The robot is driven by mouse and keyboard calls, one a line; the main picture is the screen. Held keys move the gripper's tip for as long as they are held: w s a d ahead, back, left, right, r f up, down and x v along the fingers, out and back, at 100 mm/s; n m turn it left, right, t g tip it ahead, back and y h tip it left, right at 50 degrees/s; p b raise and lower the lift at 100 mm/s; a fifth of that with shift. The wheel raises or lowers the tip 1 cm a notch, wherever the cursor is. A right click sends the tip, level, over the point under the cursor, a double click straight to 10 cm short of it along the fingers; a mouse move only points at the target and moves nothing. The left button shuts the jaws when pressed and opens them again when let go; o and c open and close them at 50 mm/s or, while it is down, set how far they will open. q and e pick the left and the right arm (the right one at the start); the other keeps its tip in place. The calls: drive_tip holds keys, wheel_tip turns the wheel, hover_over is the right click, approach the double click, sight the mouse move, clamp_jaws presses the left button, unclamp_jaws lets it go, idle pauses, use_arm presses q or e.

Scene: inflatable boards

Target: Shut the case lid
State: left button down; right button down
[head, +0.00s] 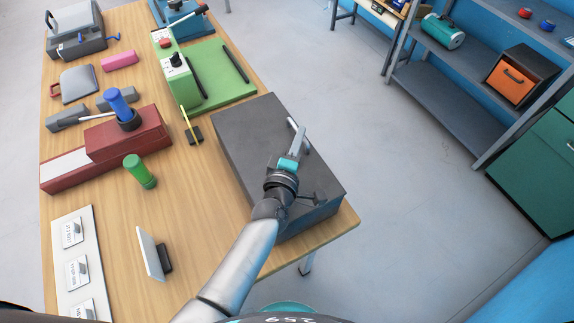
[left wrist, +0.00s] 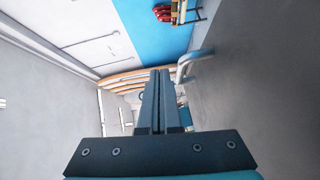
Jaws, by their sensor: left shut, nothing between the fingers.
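The dark grey case (head: 312,222) stands at the table's right front corner. Its broad flat lid (head: 250,135) lies over the body; I cannot tell whether a thin gap is left at the rim. A silver handle (head: 305,143) sits near the lid's right edge and also shows in the left wrist view (left wrist: 190,62). My left gripper (head: 300,130) is shut and empty over the lid beside the handle. In the left wrist view its fingers (left wrist: 161,75) are together, with the grey lid surface (left wrist: 250,80) on the right. Contact is unclear. My right gripper is not in view.
The wooden table (head: 200,220) carries a green machine (head: 220,80), a red block (head: 120,145) with a blue-handled tool, a green cylinder (head: 140,172) and a small upright white plate (head: 150,252). A grey shelf (head: 450,100) stands at right. Open floor lies between.

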use_arm(q)
drive_tip(key=v, duration=1.3)
